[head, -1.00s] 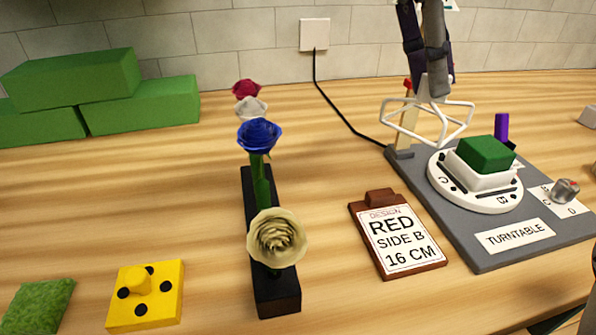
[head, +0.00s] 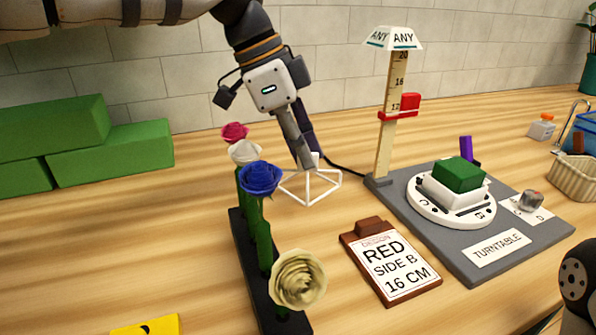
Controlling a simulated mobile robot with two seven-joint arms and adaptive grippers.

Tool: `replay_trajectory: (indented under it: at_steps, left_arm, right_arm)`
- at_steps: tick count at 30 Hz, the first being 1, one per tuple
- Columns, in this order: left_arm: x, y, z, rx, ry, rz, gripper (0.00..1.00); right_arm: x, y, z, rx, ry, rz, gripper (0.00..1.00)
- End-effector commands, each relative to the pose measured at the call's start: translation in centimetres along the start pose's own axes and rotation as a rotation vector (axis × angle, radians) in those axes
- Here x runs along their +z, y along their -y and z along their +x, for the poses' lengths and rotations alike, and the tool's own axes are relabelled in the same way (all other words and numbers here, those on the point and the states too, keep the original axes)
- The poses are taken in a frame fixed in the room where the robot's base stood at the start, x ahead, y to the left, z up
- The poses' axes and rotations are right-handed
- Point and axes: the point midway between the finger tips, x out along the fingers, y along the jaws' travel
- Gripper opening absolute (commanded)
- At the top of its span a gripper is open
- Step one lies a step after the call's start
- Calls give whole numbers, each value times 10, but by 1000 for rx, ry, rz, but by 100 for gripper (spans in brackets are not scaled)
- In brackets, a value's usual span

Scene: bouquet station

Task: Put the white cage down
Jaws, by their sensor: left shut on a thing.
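The white cage (head: 311,189) is an open wire frame. My left gripper (head: 308,160) is shut on its top and holds it behind the clipboard, just right of the flower rack. The cage's left side is close to the blue rose (head: 260,178); I cannot tell whether they touch, nor whether the cage's lower edge rests on the table. My right gripper is not in view; a dark rounded part of my own body shows at the lower right.
A black rack (head: 238,228) holds red, white, blue and cream roses. A clipboard (head: 390,262) reads RED SIDE B 16 CM. Green blocks (head: 110,153) are at left.

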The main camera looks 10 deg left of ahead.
Motion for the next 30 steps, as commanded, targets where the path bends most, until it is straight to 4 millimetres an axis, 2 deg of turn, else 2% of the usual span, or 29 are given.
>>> replay_trajectory:
  at_steps: [4, 9, 19, 22, 30]
  left_arm:
    - [13, 5, 8, 0, -1, -3, 0]
    - [25, 5, 35, 1, -1, 0, 0]
    - [26, 6, 38, -2, -1, 1, 0]
    - [26, 6, 39, -2, -1, 0, 26]
    - [26, 6, 39, -2, -1, 0, 28]
  right_arm:
    - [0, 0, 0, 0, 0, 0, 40]
    - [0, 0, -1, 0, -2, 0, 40]
    - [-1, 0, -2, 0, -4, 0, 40]
    - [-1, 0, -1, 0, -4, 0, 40]
    - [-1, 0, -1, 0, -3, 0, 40]
